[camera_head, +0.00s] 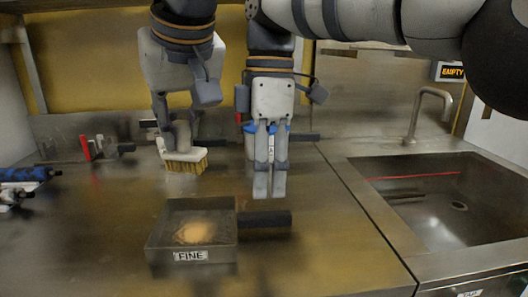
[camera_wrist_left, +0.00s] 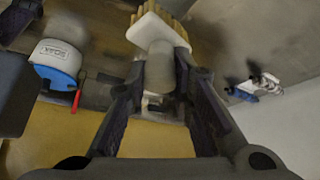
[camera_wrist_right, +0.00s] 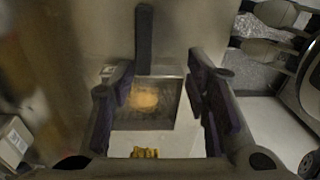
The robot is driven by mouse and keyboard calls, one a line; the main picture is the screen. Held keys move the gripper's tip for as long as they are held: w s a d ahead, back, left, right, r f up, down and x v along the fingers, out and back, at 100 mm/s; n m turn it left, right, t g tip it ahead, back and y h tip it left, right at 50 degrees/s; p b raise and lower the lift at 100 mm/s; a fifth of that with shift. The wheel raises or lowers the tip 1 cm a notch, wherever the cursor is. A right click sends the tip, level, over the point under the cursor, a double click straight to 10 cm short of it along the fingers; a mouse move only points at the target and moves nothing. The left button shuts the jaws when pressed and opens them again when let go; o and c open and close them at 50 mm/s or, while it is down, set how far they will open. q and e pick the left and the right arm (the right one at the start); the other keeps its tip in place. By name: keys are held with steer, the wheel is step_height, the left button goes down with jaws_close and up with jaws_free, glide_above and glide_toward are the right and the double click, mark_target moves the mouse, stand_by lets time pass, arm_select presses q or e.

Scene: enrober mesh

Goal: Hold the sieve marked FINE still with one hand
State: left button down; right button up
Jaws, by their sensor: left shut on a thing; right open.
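The sieve marked FINE (camera_head: 166,250) is a square grey metal tray on the bench, with an orange-brown patch inside. Its dark handle (camera_head: 268,219) points right. My right gripper (camera_head: 269,192) is open and empty, above and behind the handle in the head view. In the right wrist view, the sieve (camera_wrist_right: 160,122) lies between the finger lines, with its handle (camera_wrist_right: 144,40) pointing up. My left gripper (camera_wrist_left: 162,75) is shut on the handle of a white brush (camera_head: 182,157) with yellow bristles, held behind the sieve. The brush also shows in the left wrist view (camera_wrist_left: 150,27).
A sink (camera_head: 450,205) with a tap lies at the right. A blue and white tub (camera_wrist_left: 57,60) stands behind my right gripper. Red and dark items (camera_head: 86,149) stand at the back left; blue-handled things (camera_head: 22,175) lie at the left edge. The front-left bench is clear.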

mark_target(264, 214)
steer(key=shift+m+t, duration=0.4)
steer(key=f, duration=0.3)
steer(key=w+f, duration=0.1)
steer(key=f, duration=0.5)
steer(key=shift+w+f, duration=0.25)
steer(key=shift+f, duration=0.1)
steer(key=shift+a, duration=0.1)
jaws_close()
